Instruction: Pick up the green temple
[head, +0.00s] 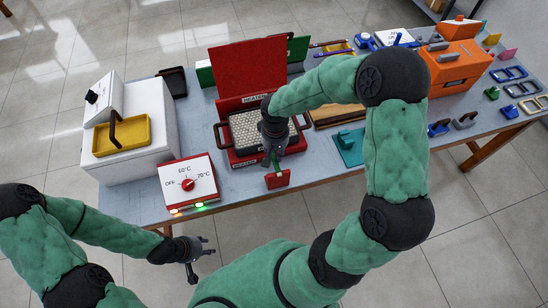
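A thin green strip (276,162), which looks like the green temple, shows just below my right gripper (279,146), above a small red block (277,180) at the table's front edge. My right gripper hangs over the front of the red heater and partly hides the strip. I cannot tell whether its fingers are apart from the strip or closed on it. My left gripper (204,256) is open and empty, low in front of the table and away from the objects.
The red heater (249,95) with its lid up holds a bed of pale beads. A control box (187,181) and a white machine with a yellow tray (121,136) stand to the left. A teal fixture (349,148) and an orange machine (455,66) stand to the right.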

